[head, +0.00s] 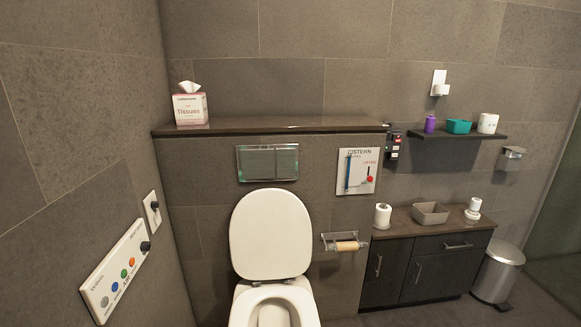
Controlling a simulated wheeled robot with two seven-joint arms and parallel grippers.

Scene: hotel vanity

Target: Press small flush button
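A flush plate (242,178) with a shiny greenish frame is set in the grey tiled wall above the toilet. It seems split by a vertical line into a wider left button (257,163) and a narrower small flush button (287,162) on the right. Nothing covers the plate. Neither of my grippers is in the head view, so I cannot see their state.
The toilet (270,235) stands below the plate with its lid up. A ledge (300,124) with a tissue box (189,109) runs above. A cistern panel (357,171), paper holder (345,245) and vanity cabinet (425,270) are on the right; a button panel (118,270) is on the left wall.

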